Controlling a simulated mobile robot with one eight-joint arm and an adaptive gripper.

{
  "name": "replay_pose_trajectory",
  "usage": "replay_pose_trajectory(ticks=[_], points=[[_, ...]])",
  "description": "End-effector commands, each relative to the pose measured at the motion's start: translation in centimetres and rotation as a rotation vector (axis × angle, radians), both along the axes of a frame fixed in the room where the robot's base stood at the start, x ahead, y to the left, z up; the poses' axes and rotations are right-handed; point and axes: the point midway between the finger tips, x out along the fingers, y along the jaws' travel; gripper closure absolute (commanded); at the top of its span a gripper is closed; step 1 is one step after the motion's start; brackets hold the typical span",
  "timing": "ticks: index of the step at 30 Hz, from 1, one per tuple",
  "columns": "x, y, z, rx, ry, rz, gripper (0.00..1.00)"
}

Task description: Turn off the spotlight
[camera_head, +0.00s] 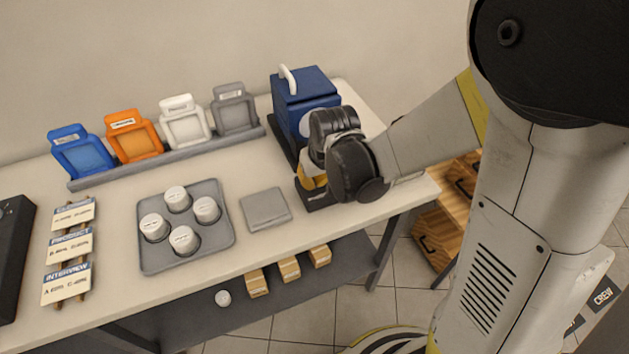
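A blue box-shaped unit (302,88) with a white handle on top stands at the back right of the table. It has a pale round patch on the side facing me and a dark base. It may be the spotlight; no other lamp is clear. My arm's dark wrist is in front of its lower right part and hides much of that side. My gripper is at the end of this wrist, close to the unit; its fingers cannot be made out, nor whether it touches anything. A yellow and black part (312,177) shows just below the wrist. No switch is visible.
A grey rack (165,160) holds blue, orange, white and grey frames. A grey tray (150,262) holds several white-topped round pieces. A flat grey pad (266,208) lies near the wrist. Label cards (68,248) are at left. Wooden blocks (289,268) sit on the lower shelf.

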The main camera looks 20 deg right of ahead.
Motion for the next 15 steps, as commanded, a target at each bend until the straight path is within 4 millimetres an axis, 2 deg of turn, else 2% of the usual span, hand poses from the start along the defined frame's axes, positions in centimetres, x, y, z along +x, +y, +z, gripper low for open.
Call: replay_pose_trajectory(ticks=[15], points=[[1.4, 0.2, 0.5, 0.0, 0.001, 0.001, 1.0]])
